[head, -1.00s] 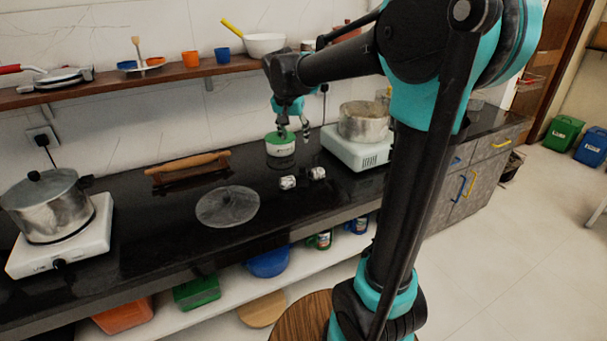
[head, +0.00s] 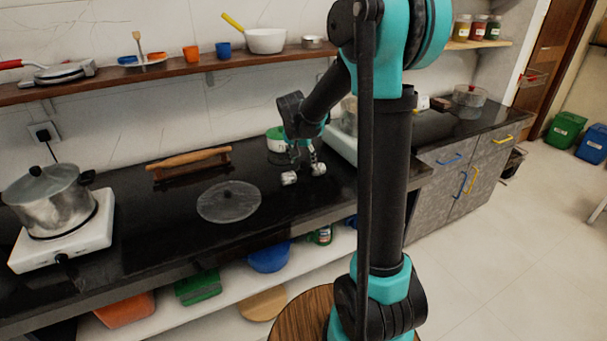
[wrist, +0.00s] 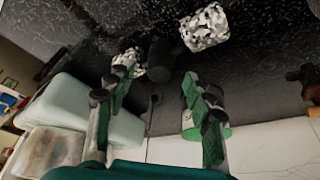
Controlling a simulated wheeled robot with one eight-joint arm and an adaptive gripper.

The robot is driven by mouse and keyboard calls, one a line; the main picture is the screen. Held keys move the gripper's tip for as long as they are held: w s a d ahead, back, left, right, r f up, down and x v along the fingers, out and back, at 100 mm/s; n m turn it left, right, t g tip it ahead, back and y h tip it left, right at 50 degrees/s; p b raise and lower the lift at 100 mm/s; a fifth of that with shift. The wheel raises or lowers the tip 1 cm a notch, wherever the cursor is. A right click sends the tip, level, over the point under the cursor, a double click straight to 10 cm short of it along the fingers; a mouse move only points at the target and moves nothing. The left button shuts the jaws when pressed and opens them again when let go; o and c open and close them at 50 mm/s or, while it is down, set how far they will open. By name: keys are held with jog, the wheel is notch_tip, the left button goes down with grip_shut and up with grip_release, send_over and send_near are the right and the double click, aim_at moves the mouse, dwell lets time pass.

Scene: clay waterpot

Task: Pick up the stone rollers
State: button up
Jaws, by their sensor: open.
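The stone rollers are two short, speckled black-and-white cylinders on the black counter. In the head view one roller (head: 289,178) is on the left and the other (head: 319,169) on the right. My gripper (head: 304,156) is open and points down just above and behind them. In the wrist view one roller (wrist: 205,28) lies beyond the right fingertip, and the other (wrist: 127,63) is partly hidden by the left finger. A dark rounded piece (wrist: 160,55) shows between them. Nothing is held by my gripper (wrist: 158,90); I cannot tell whether a finger touches a roller.
A white jar with a green lid (head: 276,142) stands close behind my gripper. A white stove (head: 342,145) is behind on the right, partly hidden by my arm. A round lid (head: 228,203) lies left, with a wooden rolling pin (head: 190,157) behind it.

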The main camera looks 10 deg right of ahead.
jog(key=shift+x, duration=1.2)
jog(key=shift+c, duration=0.3)
grip_shut()
